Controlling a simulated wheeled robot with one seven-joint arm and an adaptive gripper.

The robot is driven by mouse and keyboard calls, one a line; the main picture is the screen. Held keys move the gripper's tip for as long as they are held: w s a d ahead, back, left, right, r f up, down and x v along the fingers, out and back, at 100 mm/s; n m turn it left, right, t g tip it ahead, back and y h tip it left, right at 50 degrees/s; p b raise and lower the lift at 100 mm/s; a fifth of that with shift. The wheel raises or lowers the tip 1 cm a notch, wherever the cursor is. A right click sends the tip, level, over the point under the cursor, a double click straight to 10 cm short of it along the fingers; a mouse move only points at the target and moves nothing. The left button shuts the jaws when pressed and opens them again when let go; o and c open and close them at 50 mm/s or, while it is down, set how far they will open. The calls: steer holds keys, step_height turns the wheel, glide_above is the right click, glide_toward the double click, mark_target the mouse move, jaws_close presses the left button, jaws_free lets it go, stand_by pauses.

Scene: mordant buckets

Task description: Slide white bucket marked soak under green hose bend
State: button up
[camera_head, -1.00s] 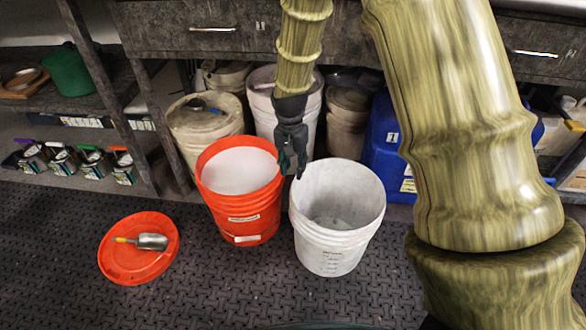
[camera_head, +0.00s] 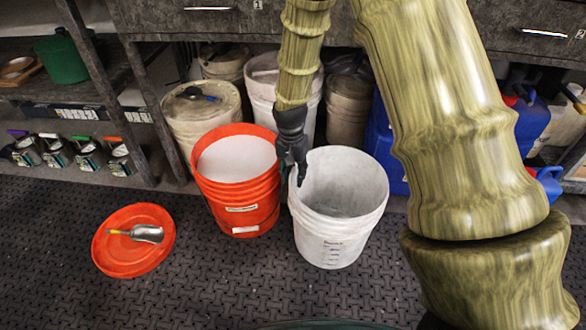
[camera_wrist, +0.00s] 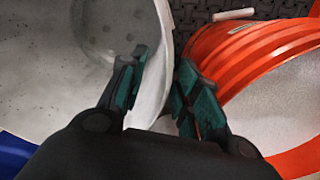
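The white bucket (camera_head: 328,238) stands upright on the floor right of the orange bucket. Small dark print shows on its front, too small to read. My gripper (camera_head: 292,178) points down at its left rim, beside the orange bucket (camera_head: 236,200). In the wrist view, my gripper (camera_wrist: 163,82) has one finger inside the white bucket (camera_wrist: 98,38) and the other outside, with the wall pinched between. The outer finger is close to the orange bucket (camera_wrist: 250,50). I cannot make out a green hose bend in these frames.
Lidded buckets (camera_head: 204,118) and a blue container (camera_head: 381,140) stand behind, under the bench. The dark mat (camera_head: 200,290) is clear in front.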

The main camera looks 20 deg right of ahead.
steer(key=shift+f+b, duration=0.35)
steer(key=shift+f, duration=0.8)
jaws_close()
